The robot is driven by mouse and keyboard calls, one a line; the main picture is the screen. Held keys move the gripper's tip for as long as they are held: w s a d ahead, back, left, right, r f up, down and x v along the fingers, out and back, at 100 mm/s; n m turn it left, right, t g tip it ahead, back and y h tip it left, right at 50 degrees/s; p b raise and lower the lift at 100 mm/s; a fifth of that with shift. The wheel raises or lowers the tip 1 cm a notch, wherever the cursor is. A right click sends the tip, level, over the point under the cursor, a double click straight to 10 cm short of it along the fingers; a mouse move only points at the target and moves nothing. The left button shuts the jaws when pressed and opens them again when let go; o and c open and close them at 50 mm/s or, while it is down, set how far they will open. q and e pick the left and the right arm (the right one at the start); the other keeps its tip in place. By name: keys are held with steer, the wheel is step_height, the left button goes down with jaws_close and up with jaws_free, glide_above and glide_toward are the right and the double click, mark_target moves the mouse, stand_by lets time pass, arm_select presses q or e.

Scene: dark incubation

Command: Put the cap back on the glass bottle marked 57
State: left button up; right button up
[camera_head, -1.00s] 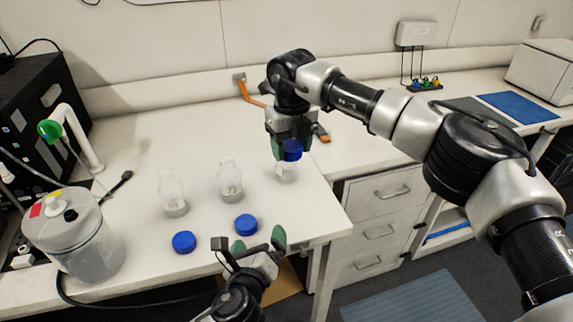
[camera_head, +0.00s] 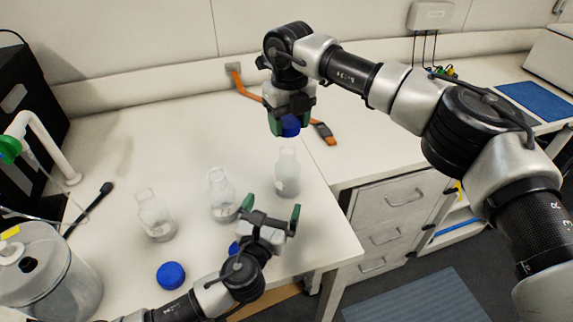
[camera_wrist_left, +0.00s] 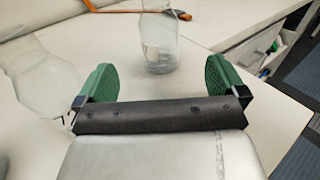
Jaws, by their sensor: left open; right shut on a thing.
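My right gripper (camera_head: 290,128), the upper one, is shut on a blue cap (camera_head: 291,124). It holds the cap above the right-hand clear glass bottle (camera_head: 287,178), apart from its open mouth. My left gripper (camera_head: 270,212) is open and empty, low in front of that bottle. In the left wrist view the bottle (camera_wrist_left: 158,45) stands upright beyond and between the green fingers. A middle bottle (camera_head: 221,200) and a left bottle (camera_head: 155,220) are open and uncapped. No number is readable, so I cannot tell which is 57.
One blue cap (camera_head: 171,275) lies on the white bench; another (camera_head: 234,248) is partly hidden behind my left arm. A clear jar (camera_head: 45,285) stands at the left. The bench edge is close to the right-hand bottle.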

mark_target(287, 169)
arm_select(q)
steer(key=shift+w, duration=0.45)
arm_select(e)
steer(key=shift+w, duration=0.5)
arm_select(q)
steer(key=shift+s, duration=0.1)
arm_select(e)
steer(key=shift+s+r, duration=0.1)
arm_select(q)
steer(key=shift+s+r, duration=0.1)
arm_select(e)
steer(key=shift+s, duration=0.15)
arm_select(q)
steer(key=x, duration=1.2)
steer(key=c, duration=1.4)
steer(key=shift+o, duration=0.2)
arm_select(e)
steer(key=shift+f, duration=2.5)
steer(key=shift+f, duration=0.85)
